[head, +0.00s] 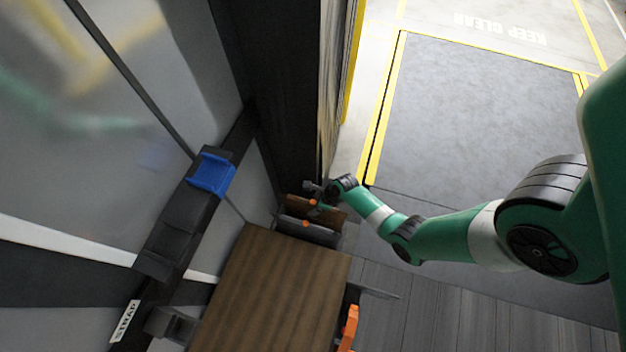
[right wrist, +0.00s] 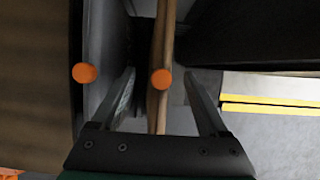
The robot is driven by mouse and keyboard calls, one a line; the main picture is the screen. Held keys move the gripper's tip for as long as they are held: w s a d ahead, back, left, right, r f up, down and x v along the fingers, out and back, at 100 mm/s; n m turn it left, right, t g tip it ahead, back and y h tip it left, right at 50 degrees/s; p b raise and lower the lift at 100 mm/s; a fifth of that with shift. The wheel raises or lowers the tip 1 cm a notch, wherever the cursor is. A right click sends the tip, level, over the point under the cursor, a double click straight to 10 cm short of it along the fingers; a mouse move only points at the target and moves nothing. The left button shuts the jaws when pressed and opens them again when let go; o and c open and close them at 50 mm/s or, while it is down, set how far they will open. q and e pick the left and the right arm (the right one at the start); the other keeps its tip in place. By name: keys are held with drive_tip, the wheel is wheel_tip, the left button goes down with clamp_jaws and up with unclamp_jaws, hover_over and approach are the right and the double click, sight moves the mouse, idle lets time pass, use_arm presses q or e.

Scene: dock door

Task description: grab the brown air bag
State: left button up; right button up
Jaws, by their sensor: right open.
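The brown air bag (head: 331,214) stands on edge behind the wooden-topped box in the head view, with a round orange cap at its top. In the right wrist view the brown air bag (right wrist: 154,112) is a thin upright strip with its orange cap between my fingers. My right gripper (head: 313,189) is over the bag, and it also shows in the right wrist view (right wrist: 160,76). Its fingers are open, one on each side of the strip. Whether either finger touches it I cannot tell. My left gripper is out of view.
A dark grey bag (head: 318,236) with its own orange cap is beside the brown one, close to my finger. A brown box (head: 275,290) stands in front. A dark wall (head: 285,90) rises close behind. Open floor (head: 480,110) lies to the right.

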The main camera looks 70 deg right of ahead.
sight(297, 207)
drive_tip(key=b+x, duration=0.3)
drive_tip(key=x, duration=0.2)
drive_tip(key=shift+b, duration=0.3)
drive_tip(key=shift+c, duration=0.3)
clamp_jaws()
idle(0.8)
